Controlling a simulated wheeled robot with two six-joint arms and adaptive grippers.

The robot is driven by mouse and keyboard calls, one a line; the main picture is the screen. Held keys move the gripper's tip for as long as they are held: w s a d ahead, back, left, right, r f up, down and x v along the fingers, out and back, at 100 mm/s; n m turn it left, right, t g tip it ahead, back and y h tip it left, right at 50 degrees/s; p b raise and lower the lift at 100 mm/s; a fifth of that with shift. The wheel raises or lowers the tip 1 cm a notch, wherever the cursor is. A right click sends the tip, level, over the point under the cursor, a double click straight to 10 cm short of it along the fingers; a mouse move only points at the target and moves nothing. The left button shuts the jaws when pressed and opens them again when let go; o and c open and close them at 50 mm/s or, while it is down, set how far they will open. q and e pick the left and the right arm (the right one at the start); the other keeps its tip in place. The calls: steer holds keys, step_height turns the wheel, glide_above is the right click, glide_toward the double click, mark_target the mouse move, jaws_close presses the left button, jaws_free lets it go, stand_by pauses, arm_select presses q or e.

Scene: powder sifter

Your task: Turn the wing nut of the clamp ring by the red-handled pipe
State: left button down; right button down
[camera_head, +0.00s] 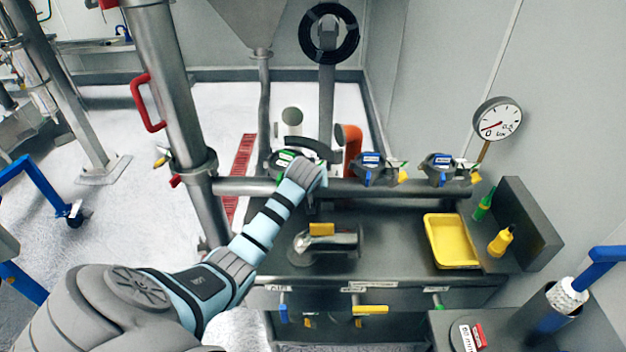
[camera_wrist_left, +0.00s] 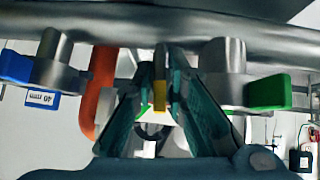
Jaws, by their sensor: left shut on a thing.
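The wing nut (camera_wrist_left: 160,88), a narrow metal piece with a yellow end, sits between the fingers of my left gripper (camera_wrist_left: 162,75) in the left wrist view. The gripper is shut on it. In the head view my left forearm reaches to the green-marked clamp ring (camera_head: 284,158) on the horizontal pipe (camera_head: 245,187); my wrist hides part of the ring, the wing nut and the fingertips. The red handle (camera_head: 146,103) is on the upright steel pipe (camera_head: 172,85) to the left. My right gripper is not in view.
Two blue-marked clamp units (camera_head: 369,166) (camera_head: 439,167) sit farther right along the pipe. An orange part (camera_head: 352,143) stands just behind my wrist. Below are a metal fitting (camera_head: 328,243) and a yellow tray (camera_head: 451,240). A gauge (camera_head: 497,119) is at the right.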

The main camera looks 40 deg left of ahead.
arm_select(q)
steer(key=shift+d+f+m+g+y, duration=0.15)
steer(key=shift+f+m+g+y, duration=0.1)
steer(key=shift+m+g+y, duration=0.7)
steer(key=shift+m+g+y+b, duration=0.3)
steer(key=shift+g+y, duration=0.15)
steer(key=shift+y, duration=0.3)
steer(key=shift+f+m+g+y+b, duration=0.15)
steer(key=shift+m+g+y+b, duration=0.4)
steer(key=shift+y, duration=0.25)
steer(key=shift+m+y+b, duration=0.3)
steer(key=shift+y+b, duration=0.4)
steer(key=shift+g, duration=0.25)
